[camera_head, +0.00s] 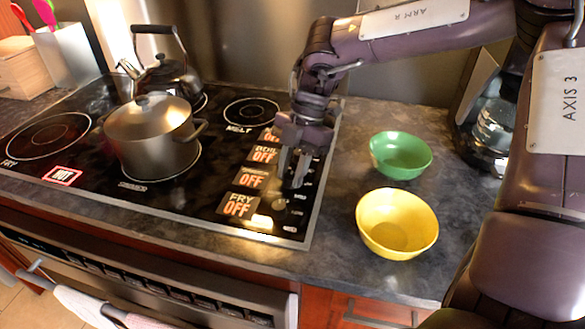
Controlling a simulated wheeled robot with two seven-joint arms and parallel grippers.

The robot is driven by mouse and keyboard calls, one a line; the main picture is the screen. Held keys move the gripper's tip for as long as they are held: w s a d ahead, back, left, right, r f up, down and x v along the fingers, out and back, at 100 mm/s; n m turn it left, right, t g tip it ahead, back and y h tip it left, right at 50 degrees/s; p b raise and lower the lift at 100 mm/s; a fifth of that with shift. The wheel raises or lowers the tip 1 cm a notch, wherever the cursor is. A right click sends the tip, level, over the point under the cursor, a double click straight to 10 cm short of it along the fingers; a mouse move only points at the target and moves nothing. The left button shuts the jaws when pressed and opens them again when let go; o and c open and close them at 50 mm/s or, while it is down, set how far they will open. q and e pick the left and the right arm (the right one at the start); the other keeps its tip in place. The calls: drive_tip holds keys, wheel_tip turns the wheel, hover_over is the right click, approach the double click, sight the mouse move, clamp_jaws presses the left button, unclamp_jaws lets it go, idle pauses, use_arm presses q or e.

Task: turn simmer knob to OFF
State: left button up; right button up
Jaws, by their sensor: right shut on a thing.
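The black cooktop (215,200) has a column of lit labels along its right side, each showing OFF. The second label from the front (250,178) has a top word too blurred to read surely; the front one (238,205) reads FRY OFF. My right gripper (291,181) points down onto the knob strip just right of the second label. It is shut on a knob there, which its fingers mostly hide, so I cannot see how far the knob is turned. Another knob (279,203) shows in front of the fingers. My left gripper is not in view.
A lidded pot (150,130) and a kettle (166,78) stand on the cooktop. A green bowl (400,155) and a yellow bowl (397,223) sit on the counter to the right. A red HOT sign (63,175) glows front left.

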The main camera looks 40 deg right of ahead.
drive_tip(key=shift+w+n, duration=0.1)
drive_tip(key=shift+n, duration=0.5)
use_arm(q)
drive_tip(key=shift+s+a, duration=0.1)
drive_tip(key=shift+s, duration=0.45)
use_arm(e)
drive_tip(key=shift+n+g, duration=0.3)
drive_tip(key=shift+n, duration=0.1)
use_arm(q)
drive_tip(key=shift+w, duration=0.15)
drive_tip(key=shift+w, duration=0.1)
use_arm(e)
drive_tip(key=o, duration=1)
drive_tip(key=shift+r, duration=0.1)
